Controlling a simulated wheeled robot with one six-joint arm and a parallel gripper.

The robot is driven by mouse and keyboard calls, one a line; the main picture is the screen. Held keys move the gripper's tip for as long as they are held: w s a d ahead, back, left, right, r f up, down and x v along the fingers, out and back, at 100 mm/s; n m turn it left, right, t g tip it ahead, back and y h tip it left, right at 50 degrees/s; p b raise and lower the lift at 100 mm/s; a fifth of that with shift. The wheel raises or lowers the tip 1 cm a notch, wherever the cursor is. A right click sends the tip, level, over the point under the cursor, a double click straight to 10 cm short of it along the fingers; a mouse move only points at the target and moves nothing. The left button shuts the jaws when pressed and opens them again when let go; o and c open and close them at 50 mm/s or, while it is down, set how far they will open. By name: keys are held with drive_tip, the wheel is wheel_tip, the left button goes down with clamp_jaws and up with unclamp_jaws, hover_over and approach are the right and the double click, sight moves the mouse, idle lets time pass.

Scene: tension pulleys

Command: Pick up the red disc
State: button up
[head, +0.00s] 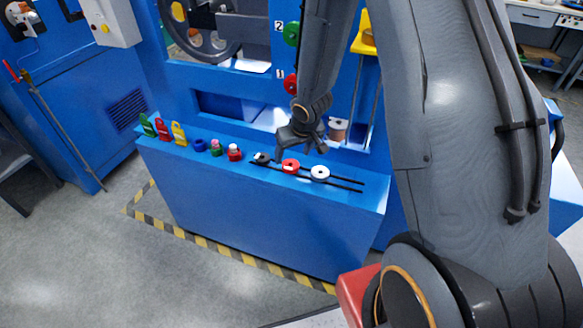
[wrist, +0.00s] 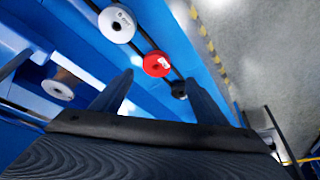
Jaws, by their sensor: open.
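The red disc (head: 290,166) sits on the dark rails along the top of the blue bench, between a white disc (head: 320,172) and a small dark piece (head: 262,158). In the wrist view the red disc (wrist: 157,64) lies beyond the fingertips, with the white disc (wrist: 117,24) to its upper left and the dark piece (wrist: 179,89) to its lower right. My gripper (head: 299,148) is open and empty, above the bench and close to the red disc. In the wrist view my gripper's two fingers (wrist: 160,82) are spread apart. I cannot tell the exact height between them.
The blue bench (head: 250,215) also carries blue, green and red small pieces (head: 216,148) and several upright coloured tags (head: 162,129) at left. A spool (head: 338,129) hangs in the blue machine frame behind my gripper. Striped floor tape (head: 215,250) runs in front.

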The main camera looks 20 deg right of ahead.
sight(292, 166)
drive_tip(key=x, duration=0.4)
drive_tip(key=b+x, duration=0.1)
drive_tip(key=x, duration=0.2)
drive_tip(key=shift+d+f, duration=0.2)
drive_tip(key=shift+d, duration=0.2)
drive_tip(key=c, duration=1.5)
drive_tip(key=shift+o, duration=0.2)
wheel_tip(292, 166, up, 8)
drive_tip(key=p, duration=0.4)
drive_tip(key=shift+p, duration=0.3)
drive_tip(key=shift+r+p, duration=1.1)
